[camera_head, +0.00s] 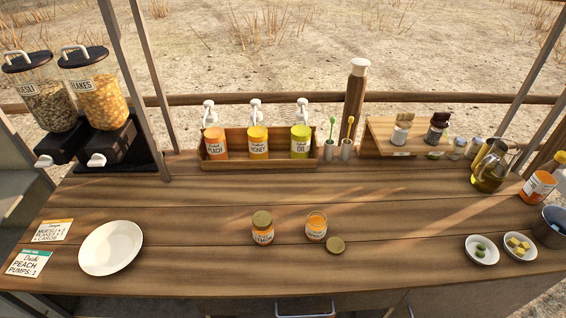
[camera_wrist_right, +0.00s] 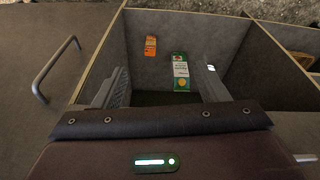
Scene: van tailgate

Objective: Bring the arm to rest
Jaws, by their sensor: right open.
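My right gripper (camera_wrist_right: 163,88) shows only in the right wrist view. Its two fingers are spread apart with nothing between them that I can see held. Beyond the fingers is an open grey compartment (camera_wrist_right: 222,55). A green and white carton (camera_wrist_right: 181,72) and a small orange packet (camera_wrist_right: 150,46) are in it. The head view shows neither of my arms, and my left gripper is in no view.
Pump bottles fill a rack (camera_head: 228,137) behind. A metal handle (camera_wrist_right: 55,70) is left of the compartment.

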